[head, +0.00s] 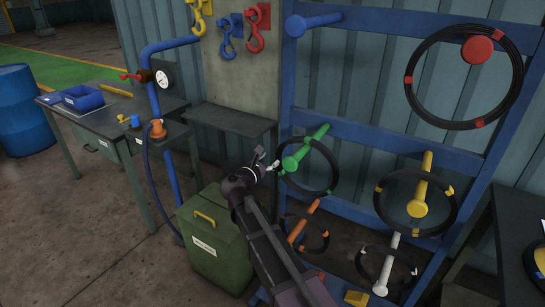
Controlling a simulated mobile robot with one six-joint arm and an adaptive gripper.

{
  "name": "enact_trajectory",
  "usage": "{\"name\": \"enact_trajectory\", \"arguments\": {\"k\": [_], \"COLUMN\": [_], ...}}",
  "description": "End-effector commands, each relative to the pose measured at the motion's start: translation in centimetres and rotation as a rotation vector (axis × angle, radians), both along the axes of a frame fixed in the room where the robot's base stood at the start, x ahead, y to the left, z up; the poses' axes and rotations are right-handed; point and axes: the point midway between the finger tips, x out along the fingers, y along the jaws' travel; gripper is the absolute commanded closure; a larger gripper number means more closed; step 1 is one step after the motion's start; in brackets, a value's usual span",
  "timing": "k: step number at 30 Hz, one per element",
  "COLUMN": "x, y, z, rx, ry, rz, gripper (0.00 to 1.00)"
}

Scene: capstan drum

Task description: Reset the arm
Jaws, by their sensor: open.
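My arm reaches up from the bottom of the head view. My gripper (273,166) is open, at the left edge of the black coil with green bands (337,180), which hangs on the green peg (305,150). The fingertips are small here, and I cannot tell whether they touch the coil. I see nothing held between the jaws.
The blue rack (385,134) carries several pegs and coils, including one on a red peg (476,49). A green bin (213,243) stands left of my arm. A workbench (128,125) with a blue tray (82,98) is further left. Open floor lies at lower left.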

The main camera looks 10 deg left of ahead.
Motion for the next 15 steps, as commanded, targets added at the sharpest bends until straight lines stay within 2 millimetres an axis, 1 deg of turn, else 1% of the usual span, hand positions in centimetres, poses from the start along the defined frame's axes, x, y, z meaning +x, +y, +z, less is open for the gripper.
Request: {"name": "enact_trajectory", "arguments": {"k": [1,15], "x": [-0.6,-4.9], "y": [0.1,1.7], "z": [0.0,0.0], "rx": [0.0,0.0], "ry": [0.0,0.0], "rz": [0.001,0.001], "gripper": [0.36,0.36]}}
